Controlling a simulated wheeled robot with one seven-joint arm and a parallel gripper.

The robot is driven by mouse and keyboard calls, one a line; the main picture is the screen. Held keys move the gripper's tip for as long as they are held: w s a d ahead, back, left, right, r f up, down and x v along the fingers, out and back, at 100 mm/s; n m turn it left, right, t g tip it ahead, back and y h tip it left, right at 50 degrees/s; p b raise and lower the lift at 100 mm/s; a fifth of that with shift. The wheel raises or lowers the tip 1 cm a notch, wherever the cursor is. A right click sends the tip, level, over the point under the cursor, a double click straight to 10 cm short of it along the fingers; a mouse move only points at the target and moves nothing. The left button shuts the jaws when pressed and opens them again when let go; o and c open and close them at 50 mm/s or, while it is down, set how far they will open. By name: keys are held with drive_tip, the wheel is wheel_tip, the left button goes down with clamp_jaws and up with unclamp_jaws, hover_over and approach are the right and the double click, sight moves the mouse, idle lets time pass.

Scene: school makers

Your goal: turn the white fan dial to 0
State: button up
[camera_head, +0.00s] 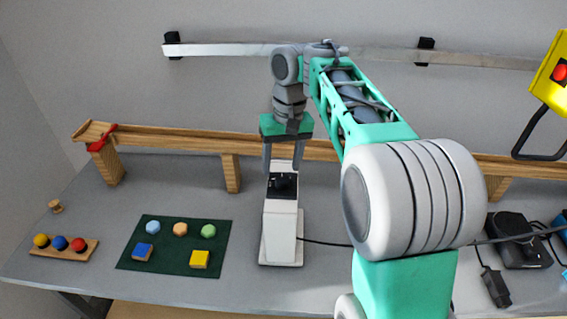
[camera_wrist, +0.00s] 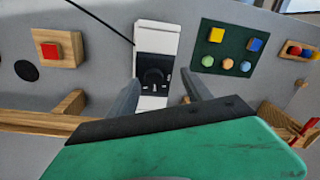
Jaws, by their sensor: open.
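The white fan base (camera_head: 283,225) stands upright on the grey table, with a black panel and a black dial (camera_head: 283,184) on its upper part. In the wrist view the dial (camera_wrist: 153,77) shows on the black panel of the white housing (camera_wrist: 157,38), with small white marks below it; the setting is too small to read. My gripper (camera_head: 283,170) points down just above and around the dial area, its fingers apart. In the wrist view my gripper (camera_wrist: 158,92) has one finger on each side of the dial, and nothing is between them but the panel behind.
A green mat (camera_head: 175,262) with coloured blocks lies left of the fan, and a wooden holder with balls (camera_head: 63,247) lies farther left. A wooden rail (camera_head: 200,142) runs behind. A black device (camera_head: 518,240) sits at the right. A dark cable leaves the fan rightward.

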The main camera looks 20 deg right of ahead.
sight(283, 179)
drive_tip(key=shift+w+d+r, duration=0.2)
drive_tip(key=shift+w+d, duration=0.15)
drive_tip(key=shift+w, duration=0.2)
drive_tip(key=shift+w+d+r, duration=0.2)
drive_tip(key=shift+w+d, duration=0.1)
drive_tip(key=shift+w, duration=0.2)
drive_tip(key=shift+w+d, duration=0.2)
drive_tip(key=f+b, duration=0.4)
drive_tip(key=f, duration=0.1)
drive_tip(key=f+b, duration=0.2)
drive_tip(key=shift+a+f+b, duration=0.3)
drive_tip(key=shift+b, duration=0.1)
drive_tip(key=shift+r, duration=0.1)
drive_tip(key=shift+c, duration=0.6)
clamp_jaws()
